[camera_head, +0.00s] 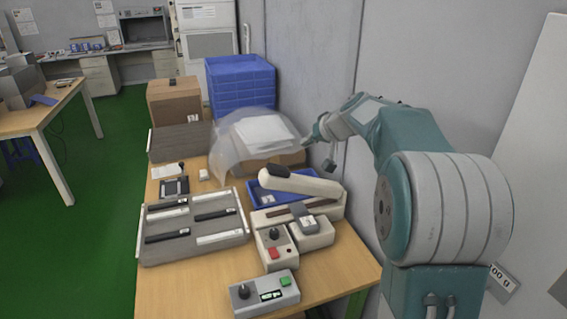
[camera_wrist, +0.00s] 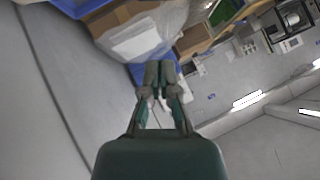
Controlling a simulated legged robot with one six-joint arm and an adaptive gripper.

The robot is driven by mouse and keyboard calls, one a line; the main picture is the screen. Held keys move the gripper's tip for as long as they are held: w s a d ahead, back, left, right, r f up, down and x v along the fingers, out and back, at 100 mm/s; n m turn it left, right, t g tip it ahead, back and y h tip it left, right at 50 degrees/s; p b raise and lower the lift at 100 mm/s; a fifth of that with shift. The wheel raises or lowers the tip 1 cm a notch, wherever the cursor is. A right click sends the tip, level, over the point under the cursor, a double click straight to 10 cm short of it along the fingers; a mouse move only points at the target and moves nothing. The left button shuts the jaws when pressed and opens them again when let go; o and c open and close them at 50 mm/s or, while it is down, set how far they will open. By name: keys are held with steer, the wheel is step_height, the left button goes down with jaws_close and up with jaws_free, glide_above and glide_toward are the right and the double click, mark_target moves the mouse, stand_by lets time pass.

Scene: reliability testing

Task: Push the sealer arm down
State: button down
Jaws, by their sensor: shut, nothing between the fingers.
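The sealer (camera_head: 330,212) is a cream-coloured device on the wooden table. Its long sealer arm (camera_head: 305,184) has a dark tip at the left end and sits above the base with a gap under it. My gripper (camera_head: 310,143) is shut and empty, beyond and above the sealer arm, beside the plastic-wrapped pile and apart from the sealer. In the wrist view my gripper (camera_wrist: 158,76) shows its fingers together with nothing between them. I cannot make out the sealer in the wrist view.
A clear plastic bag over white sheets (camera_head: 262,133) lies on a cardboard box beside my gripper. A blue tray (camera_head: 256,193) lies behind the sealer. A control box (camera_head: 266,293) and a grey tray (camera_head: 152,252) stand nearer. A grey wall (camera_head: 310,60) bounds the right.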

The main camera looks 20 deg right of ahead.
steer(key=shift+w+d+f, duration=0.1)
steer(key=shift+w+d, duration=0.2)
steer(key=shift+d, duration=0.05)
glide_above(279, 165)
steer(key=s+d, duration=0.2)
step_height(279, 165, down, 7)
steer(key=shift+w+d+r, duration=0.1)
steer(key=shift+d, duration=0.05)
steer(key=shift+a+f, duration=0.25)
steer(key=shift+f, duration=0.35)
steer(key=shift+a+f, duration=0.25)
steer(key=shift+f, duration=0.3)
steer(key=shift+a+f, duration=0.2)
steer(key=shift+f, duration=0.35)
